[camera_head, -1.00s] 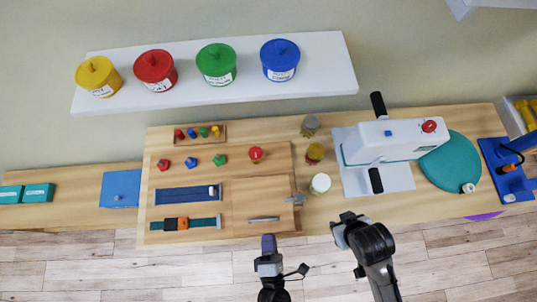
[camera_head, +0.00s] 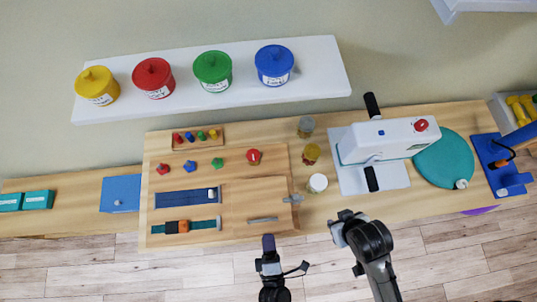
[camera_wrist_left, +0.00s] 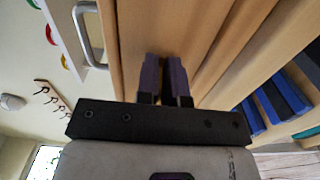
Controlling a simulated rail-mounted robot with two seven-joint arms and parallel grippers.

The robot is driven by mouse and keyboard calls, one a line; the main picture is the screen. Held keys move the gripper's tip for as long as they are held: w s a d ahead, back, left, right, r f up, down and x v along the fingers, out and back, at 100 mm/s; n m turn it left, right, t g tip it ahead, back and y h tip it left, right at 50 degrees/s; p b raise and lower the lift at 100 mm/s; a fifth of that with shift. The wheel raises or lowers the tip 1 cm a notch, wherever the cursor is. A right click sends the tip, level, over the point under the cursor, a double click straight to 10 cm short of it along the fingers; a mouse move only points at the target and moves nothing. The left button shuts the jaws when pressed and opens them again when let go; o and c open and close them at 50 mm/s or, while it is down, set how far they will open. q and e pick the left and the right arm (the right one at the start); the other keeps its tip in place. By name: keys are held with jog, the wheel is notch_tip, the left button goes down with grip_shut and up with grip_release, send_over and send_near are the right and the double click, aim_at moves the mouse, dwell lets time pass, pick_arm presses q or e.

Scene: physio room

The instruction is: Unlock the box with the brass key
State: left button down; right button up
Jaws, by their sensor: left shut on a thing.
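A blue box (camera_head: 120,193) stands on the low bench at the left in the head view, far left of both grippers. I cannot make out a brass key in either view. My left gripper (camera_head: 268,243) is at the front edge of the wooden board, below a grey bar handle (camera_head: 263,220). Its purple fingers also show in the wrist view (camera_wrist_left: 164,75), close together against pale wood. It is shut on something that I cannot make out. My right gripper (camera_head: 345,222) is near the table's front edge, and its jaws are too small to read.
The wooden board (camera_head: 233,237) carries straps, knobs and a metal latch (camera_head: 293,198). Several jars, including a white-lidded one (camera_head: 318,183), stand right of it. A white machine (camera_head: 390,139) and teal disc (camera_head: 444,158) are farther right.

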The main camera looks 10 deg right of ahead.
pick_arm(q)
jog(key=c, duration=1.3)
grip_release()
jog(key=shift+s, duration=0.1)
jog(key=s+b, duration=0.2)
jog(key=s, duration=1.1)
jog(key=shift+s+a, duration=0.3)
jog(key=shift+a, duration=0.1)
